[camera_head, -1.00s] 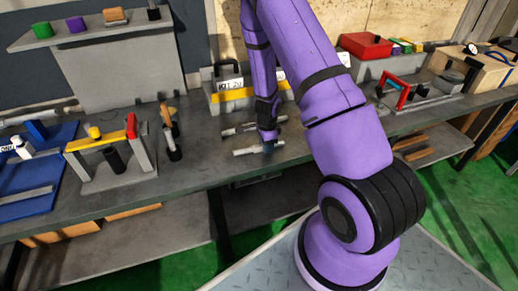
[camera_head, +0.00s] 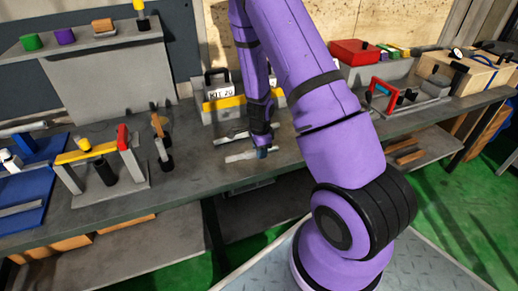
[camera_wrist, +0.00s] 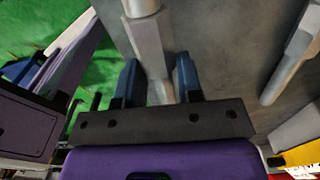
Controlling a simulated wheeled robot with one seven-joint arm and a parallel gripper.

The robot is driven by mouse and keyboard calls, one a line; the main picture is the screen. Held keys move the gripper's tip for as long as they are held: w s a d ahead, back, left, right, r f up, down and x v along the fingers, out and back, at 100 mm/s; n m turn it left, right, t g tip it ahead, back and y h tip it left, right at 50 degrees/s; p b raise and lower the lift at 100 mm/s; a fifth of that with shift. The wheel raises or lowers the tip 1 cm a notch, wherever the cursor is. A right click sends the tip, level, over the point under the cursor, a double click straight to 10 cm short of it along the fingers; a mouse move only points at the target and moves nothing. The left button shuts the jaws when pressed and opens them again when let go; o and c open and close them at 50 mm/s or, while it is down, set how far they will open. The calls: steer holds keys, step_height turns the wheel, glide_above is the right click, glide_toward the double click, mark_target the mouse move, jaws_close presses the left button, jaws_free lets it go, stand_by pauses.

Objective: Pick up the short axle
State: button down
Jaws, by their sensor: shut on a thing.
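The short axle (camera_head: 239,157) is a light grey metal bar low over the workbench, near its front edge. My gripper (camera_head: 262,153) points down and is shut on it. In the wrist view the axle (camera_wrist: 149,45) runs between the two blue fingers of my gripper (camera_wrist: 158,82), with a thicker round section towards the top. Whether it touches the bench or is slightly raised cannot be told. A second, longer-looking axle (camera_head: 229,139) lies just behind it. It also shows at the right of the wrist view (camera_wrist: 290,60), apart from my fingers.
A grey case with a yellow front (camera_head: 222,102) stands behind the axles. To the left are a fixture with a yellow bar (camera_head: 87,154) and a blue mat (camera_head: 38,214). A red-handled fixture (camera_head: 382,88) stands to the right. Bare bench lies left of the held axle.

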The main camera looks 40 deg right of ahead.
steer(key=s+a+r, duration=0.1)
steer(key=s+a, duration=0.6)
steer(key=s, duration=0.4)
steer(key=shift+r, duration=0.15)
steer(key=shift+s, duration=0.1)
steer(key=w+a+n, duration=0.1)
steer(key=w+n, duration=0.2)
steer(key=w, duration=0.1)
steer(key=w+a+n, duration=0.2)
steer(key=w+n, duration=0.2)
steer(key=w+a+n, duration=0.1)
steer(key=w+n, duration=0.2)
steer(key=n, duration=0.1)
steer(key=shift+w+a+r, duration=0.1)
steer(key=shift+w+a, duration=0.2)
steer(key=shift+w, duration=0.1)
steer(key=w+n, duration=0.2)
steer(key=n, duration=0.1)
steer(key=w+a+r+n, duration=0.1)
steer(key=w+n, duration=0.2)
steer(key=w+a+n, duration=0.1)
steer(key=w+n, duration=0.1)
steer(key=n, duration=0.1)
steer(key=shift+w+a+r, duration=0.15)
steer(key=shift+a+r, duration=0.05)
steer(key=shift+a, duration=0.05)
steer(key=shift+w+a+r+n, duration=0.2)
steer(key=shift+w+n, duration=0.45)
steer(key=shift+n, duration=0.35)
steer(key=shift+d, duration=0.1)
